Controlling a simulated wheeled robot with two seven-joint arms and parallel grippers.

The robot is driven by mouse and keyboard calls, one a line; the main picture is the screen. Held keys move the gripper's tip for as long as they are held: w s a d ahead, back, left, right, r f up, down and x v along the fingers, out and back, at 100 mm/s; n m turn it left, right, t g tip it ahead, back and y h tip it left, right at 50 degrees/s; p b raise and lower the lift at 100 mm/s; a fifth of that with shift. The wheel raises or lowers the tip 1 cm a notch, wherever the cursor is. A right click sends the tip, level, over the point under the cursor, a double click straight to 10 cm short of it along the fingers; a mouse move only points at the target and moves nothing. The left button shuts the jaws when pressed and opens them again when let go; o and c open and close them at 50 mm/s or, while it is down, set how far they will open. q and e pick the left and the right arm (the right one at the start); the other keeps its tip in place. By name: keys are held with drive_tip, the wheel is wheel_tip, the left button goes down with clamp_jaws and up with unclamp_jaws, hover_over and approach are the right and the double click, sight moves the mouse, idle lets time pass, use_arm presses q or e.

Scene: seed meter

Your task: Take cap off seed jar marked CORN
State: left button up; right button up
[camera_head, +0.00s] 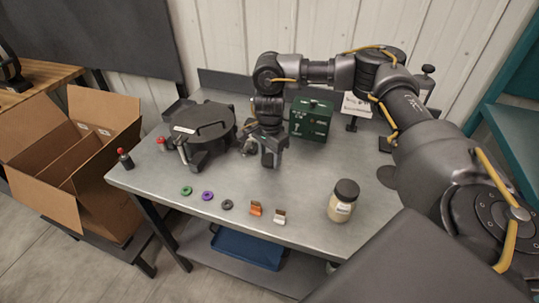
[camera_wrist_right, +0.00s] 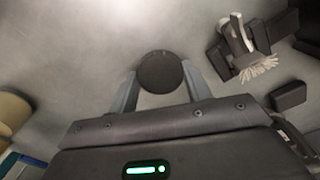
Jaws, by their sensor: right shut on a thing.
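A jar (camera_head: 341,211) of pale contents stands upright near the right front of the grey table. Its black cap (camera_head: 347,189) is on. The jar has a white label, too small to read. My right gripper (camera_head: 269,160) is over the middle of the table, behind and left of this jar and apart from it. In the right wrist view, its two fingers are around a dark round piece (camera_wrist_right: 160,72) seen from above; I cannot tell whether it is a cap. My left gripper is not in view.
A round black seed meter (camera_head: 208,121) stands left of the gripper, and a green box (camera_head: 312,119) behind it. Several small rings and clips, including an orange clip (camera_head: 256,208), lie along the front. A cardboard box (camera_head: 45,165) stands left of the table (camera_head: 300,232).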

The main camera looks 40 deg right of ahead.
sight(270, 159)
drive_tip(key=shift+a+r, duration=0.1)
drive_tip(key=o, duration=1.1)
drive_tip(key=shift+f, duration=0.2)
drive_tip(key=shift+r, duration=0.1)
drive_tip(key=shift+r, duration=0.25)
wheel_tip(270, 159, up, 12)
drive_tip(key=shift+f, duration=0.15)
